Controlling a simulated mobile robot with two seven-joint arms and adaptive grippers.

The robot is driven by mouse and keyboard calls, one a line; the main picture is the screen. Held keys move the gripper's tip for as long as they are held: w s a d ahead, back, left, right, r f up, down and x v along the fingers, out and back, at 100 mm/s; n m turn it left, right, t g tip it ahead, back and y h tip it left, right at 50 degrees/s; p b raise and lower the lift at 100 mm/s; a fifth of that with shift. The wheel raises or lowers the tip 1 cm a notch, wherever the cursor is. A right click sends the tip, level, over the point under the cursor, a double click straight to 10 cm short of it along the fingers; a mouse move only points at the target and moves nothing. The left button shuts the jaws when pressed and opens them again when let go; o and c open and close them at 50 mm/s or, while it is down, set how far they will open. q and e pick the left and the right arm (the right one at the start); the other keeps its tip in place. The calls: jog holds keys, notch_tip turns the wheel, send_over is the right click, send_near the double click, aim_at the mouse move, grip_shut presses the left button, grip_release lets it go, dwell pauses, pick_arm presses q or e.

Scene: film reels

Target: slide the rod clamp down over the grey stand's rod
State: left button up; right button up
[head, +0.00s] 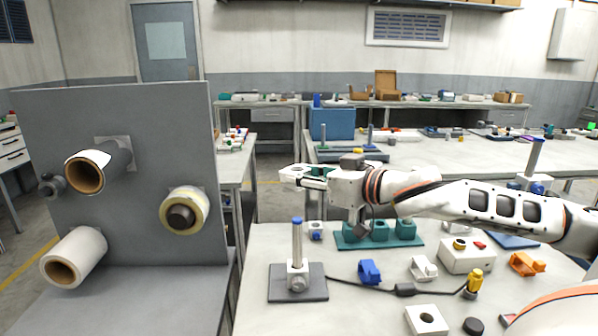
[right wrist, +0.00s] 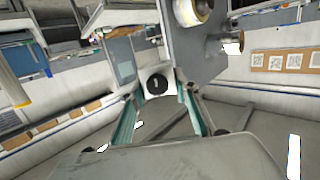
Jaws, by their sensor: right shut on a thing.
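My right gripper (head: 304,178) reaches in from the right in the head view. It is shut on a white rod clamp (head: 292,170), held in the air above the grey stand. In the right wrist view the clamp (right wrist: 153,74) sits between the fingertips and shows a dark round opening. The grey stand (head: 312,293) is on the near table, with an upright rod (head: 297,245) with a blue top. A white block with a knob surrounds the rod's foot. The clamp is higher than the rod top and apart from it. My left gripper is not in view.
A blue part (head: 369,272), a white part (head: 423,268), an orange part (head: 526,264) and a black cable lie to the right. A grey panel with film reels (head: 184,211) stands at left.

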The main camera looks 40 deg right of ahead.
aim_at(301, 224)
jog(key=shift+f, duration=1.2)
jog(key=shift+f, duration=0.1)
jog(key=shift+f, duration=2.4)
jog(key=shift+f+b, duration=0.4)
jog(key=shift+f, duration=2.1)
